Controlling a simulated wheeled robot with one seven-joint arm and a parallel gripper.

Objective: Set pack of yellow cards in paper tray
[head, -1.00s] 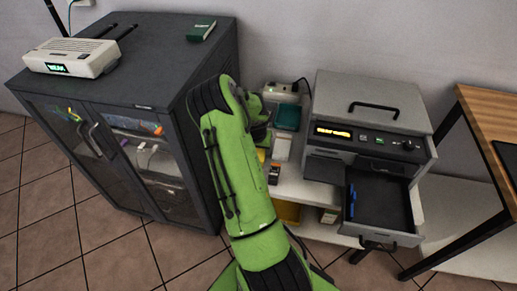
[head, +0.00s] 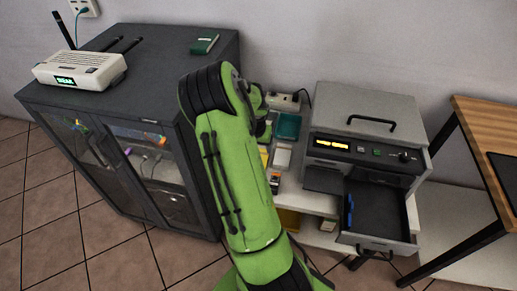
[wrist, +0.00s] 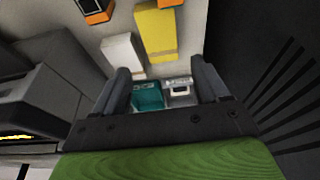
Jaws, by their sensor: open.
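The pack of yellow cards (wrist: 157,32) lies on the white shelf and shows whole in the wrist view, beyond my fingertips. In the head view only a sliver of yellow (head: 264,156) shows beside my arm. My gripper (wrist: 162,76) is open and empty, with its fingers pointing toward the shelf; a teal box (wrist: 147,96) shows between them. In the head view my arm hides the gripper. The open drawer with a dark floor (head: 383,209), which looks like the paper tray, sticks out of the grey printer-like machine (head: 368,118); a blue piece is at its left side.
A white box (wrist: 122,52) lies beside the yellow pack, with orange-and-black items (wrist: 95,8) nearby. A dark cabinet (head: 150,75) stands left, close to my arm, bearing a router (head: 80,70). A power strip (head: 284,102) is behind. A wooden table (head: 490,130) stands right.

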